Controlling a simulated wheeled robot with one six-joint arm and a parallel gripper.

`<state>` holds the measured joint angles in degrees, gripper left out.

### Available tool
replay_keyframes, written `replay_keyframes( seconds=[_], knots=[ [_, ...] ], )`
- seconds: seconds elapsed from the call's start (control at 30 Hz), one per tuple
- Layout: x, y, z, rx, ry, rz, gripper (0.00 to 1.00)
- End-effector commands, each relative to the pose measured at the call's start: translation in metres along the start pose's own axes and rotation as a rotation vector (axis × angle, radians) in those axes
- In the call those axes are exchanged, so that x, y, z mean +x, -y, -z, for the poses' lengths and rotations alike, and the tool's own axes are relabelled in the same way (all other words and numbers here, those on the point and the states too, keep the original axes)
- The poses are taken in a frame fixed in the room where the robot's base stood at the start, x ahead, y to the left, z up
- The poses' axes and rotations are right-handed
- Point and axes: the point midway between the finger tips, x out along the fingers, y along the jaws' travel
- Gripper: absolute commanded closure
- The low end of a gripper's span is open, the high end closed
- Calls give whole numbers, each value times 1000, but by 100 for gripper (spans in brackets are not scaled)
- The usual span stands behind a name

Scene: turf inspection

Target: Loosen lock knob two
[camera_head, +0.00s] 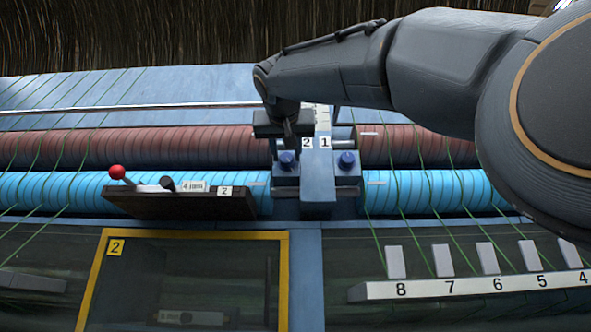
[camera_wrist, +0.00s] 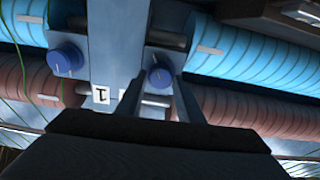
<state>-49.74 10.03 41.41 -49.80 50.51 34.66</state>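Lock knob two is the blue knob (camera_head: 288,160) on the left of a pair on the blue bracket (camera_head: 318,180), next to a "2" label (camera_head: 307,142). In the wrist view this blue knob (camera_wrist: 160,74) shows between the tips of my gripper (camera_wrist: 161,80). The fingers stand apart on either side of it; whether they touch it cannot be told. In the head view my gripper (camera_head: 286,140) is right above this knob, its fingertips mostly hidden. The other blue knob (camera_head: 347,160), by the "1" label (camera_head: 324,142), also shows in the wrist view (camera_wrist: 66,60).
A dark board (camera_head: 180,205) with a red ball lever (camera_head: 117,172) stands left of the bracket. Red and light-blue ribbed rollers (camera_head: 430,190) run across behind. A yellow-framed bay (camera_head: 200,235) is front left. A numbered white rack (camera_head: 470,285) is front right.

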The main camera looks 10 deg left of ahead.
Motion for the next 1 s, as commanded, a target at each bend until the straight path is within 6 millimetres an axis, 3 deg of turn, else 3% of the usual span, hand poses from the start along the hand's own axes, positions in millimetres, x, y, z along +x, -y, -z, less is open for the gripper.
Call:
replay_keyframes(
  seconds=[0.07, 0.43, 0.8, 1.0],
  knots=[
    [-1, 0, 1, 1, 0, 0, 52],
    [-4, 0, -2, -1, 5, -1, 52],
    [-59, 1, -1, -1, 4, 2, 52],
    [-76, 0, 0, -1, 4, 0, 52]
  ],
)
